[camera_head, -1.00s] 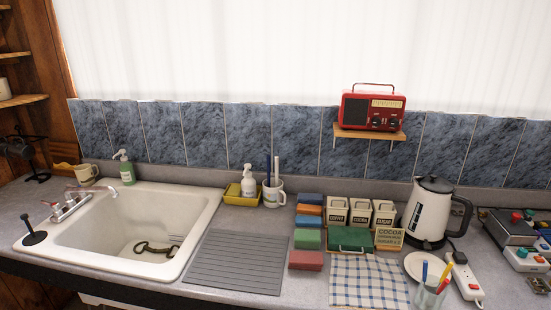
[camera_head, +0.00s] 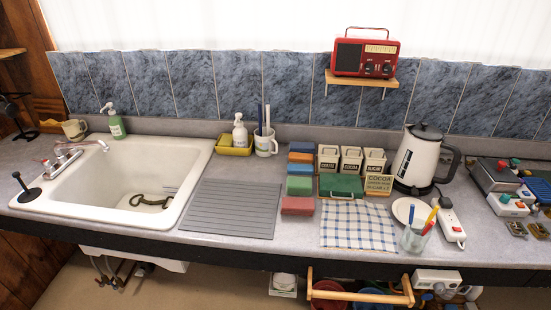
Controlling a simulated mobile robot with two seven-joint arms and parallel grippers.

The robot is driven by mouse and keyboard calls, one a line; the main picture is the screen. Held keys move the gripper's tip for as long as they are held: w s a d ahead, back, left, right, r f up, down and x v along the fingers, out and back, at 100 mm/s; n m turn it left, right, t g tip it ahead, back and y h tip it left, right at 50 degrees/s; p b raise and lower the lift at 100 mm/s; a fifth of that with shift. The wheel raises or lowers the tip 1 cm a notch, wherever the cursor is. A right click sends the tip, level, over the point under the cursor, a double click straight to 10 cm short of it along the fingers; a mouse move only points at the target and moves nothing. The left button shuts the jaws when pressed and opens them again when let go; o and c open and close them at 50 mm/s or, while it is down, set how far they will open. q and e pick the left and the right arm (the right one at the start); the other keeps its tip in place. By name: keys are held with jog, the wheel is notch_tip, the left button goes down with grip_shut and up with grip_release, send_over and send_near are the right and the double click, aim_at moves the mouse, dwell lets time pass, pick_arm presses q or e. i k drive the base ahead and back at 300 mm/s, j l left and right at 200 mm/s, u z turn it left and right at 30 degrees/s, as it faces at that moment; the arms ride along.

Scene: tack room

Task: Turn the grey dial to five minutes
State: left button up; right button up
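I cannot pick out a grey dial for certain in this view. The red radio (camera_head: 364,53) on the wall shelf has dark round knobs on its front. A grey box with a red knob (camera_head: 497,175) stands at the right end of the counter, with smaller white boxes with coloured buttons (camera_head: 508,203) in front of it. A white box (camera_head: 437,279) shows below the counter edge at the lower right; its details are too small to read. Neither of my grippers is in view.
The grey counter (camera_head: 260,175) carries a white sink (camera_head: 120,178), ridged mat (camera_head: 231,209), coloured blocks (camera_head: 300,186), canisters (camera_head: 351,160), checked cloth (camera_head: 357,226), kettle (camera_head: 417,158), glass of pens (camera_head: 414,238) and power strip (camera_head: 452,226). A wooden rack (camera_head: 362,295) is below.

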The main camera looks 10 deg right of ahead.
aim_at(439, 288)
jog(key=z, duration=1.55)
